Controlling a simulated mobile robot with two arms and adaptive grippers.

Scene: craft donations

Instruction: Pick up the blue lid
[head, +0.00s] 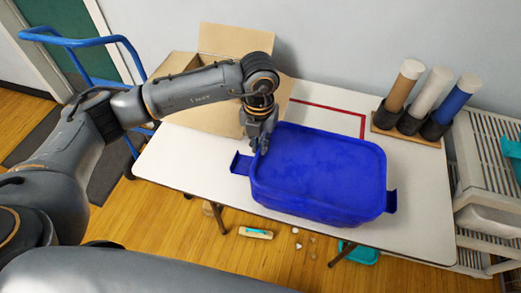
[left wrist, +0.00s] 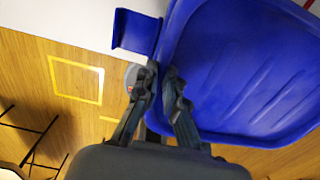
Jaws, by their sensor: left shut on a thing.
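The blue lid (head: 325,158) lies on top of a blue tub (head: 310,205) on the white table, and it also fills the upper right of the left wrist view (left wrist: 245,65). My left gripper (head: 262,145) reaches down at the lid's left rim. In the left wrist view the two fingers (left wrist: 158,88) are at that rim, one on each side of it, shut on it. The exact contact is partly hidden by the fingers. My right gripper is in neither view.
An open cardboard box (head: 205,110) stands behind my left arm on the white table (head: 415,200). A wooden rack (head: 405,130) with brown, white and blue rolls stands at the back right. Grey shelving (head: 485,165) is beyond the table's right edge. A blue hand truck (head: 95,42) is at the left.

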